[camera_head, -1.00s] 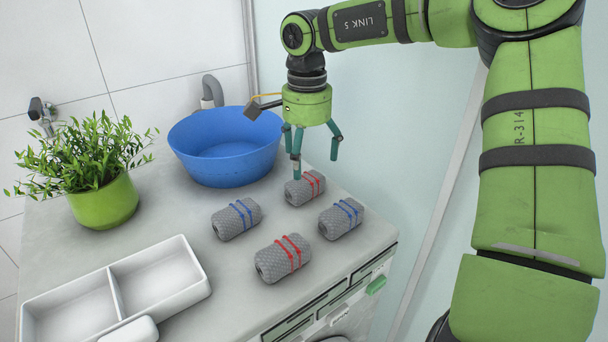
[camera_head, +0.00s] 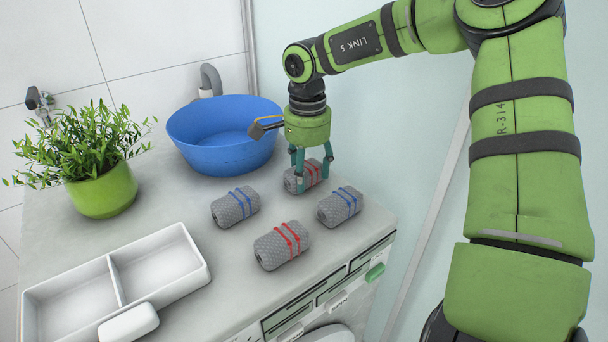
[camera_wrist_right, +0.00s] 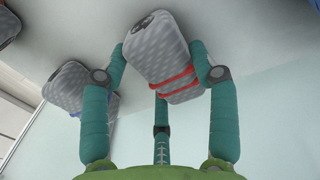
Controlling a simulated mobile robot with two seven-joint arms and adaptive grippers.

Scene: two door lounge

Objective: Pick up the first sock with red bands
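A grey rolled sock with red bands (camera_head: 313,171) lies at the back of the counter, partly hidden by my right gripper (camera_head: 313,185). In the right wrist view, the fingers of my right gripper (camera_wrist_right: 158,55) are bent inward against both sides of this sock (camera_wrist_right: 158,50), with the third finger at its lower edge. The sock appears to rest on the counter. A second red-banded sock (camera_head: 282,246) lies nearer the front, clear of the gripper. My left gripper is out of view.
Two blue-banded socks lie close by, one on the left (camera_head: 235,207) and one on the right (camera_head: 340,206). A blue basin (camera_head: 222,150) stands behind. A green potted plant (camera_head: 103,193) and a white divided tray (camera_head: 196,254) are at left. A pale wall is behind the gripper.

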